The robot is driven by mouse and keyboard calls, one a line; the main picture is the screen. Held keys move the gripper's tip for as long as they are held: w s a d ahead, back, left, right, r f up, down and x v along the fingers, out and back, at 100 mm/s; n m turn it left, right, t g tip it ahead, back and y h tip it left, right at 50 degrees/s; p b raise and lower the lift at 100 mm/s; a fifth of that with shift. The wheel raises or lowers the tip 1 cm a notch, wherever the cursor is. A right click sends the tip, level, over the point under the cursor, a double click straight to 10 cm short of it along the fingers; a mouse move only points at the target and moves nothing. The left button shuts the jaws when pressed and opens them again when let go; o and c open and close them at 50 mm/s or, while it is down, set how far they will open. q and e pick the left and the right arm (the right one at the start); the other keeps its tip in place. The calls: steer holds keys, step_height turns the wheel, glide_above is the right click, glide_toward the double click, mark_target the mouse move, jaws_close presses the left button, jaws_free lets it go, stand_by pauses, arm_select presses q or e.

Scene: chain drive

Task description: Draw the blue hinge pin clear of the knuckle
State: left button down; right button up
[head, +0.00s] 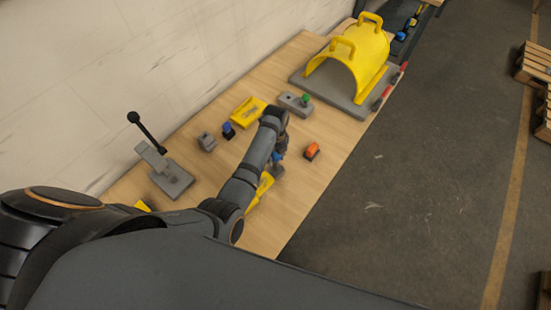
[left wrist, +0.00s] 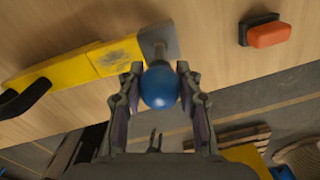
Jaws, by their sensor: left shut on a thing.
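The blue hinge pin (left wrist: 160,88) shows its round blue head between my left gripper's fingers (left wrist: 160,95) in the left wrist view. The fingers are shut on it from both sides. The grey knuckle (left wrist: 158,40) lies just beyond the head, at the end of a yellow bar (left wrist: 85,64). The head hides part of the pin's shank, so I cannot tell how deep it sits. In the head view my left gripper (head: 280,150) is over the table, with a bit of blue (head: 277,157) at its fingers and the grey knuckle (head: 277,171) just below. My right gripper is not in view.
An orange-topped block (head: 312,151) stands to the right. A blue-topped block (head: 228,130), a yellow block (head: 248,112) and a grey block with a green knob (head: 296,103) stand behind. A lever fixture (head: 170,175) is at left, a yellow hood (head: 352,62) at the far end.

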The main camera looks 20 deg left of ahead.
arm_select(q)
steer(key=shift+r, duration=2.7)
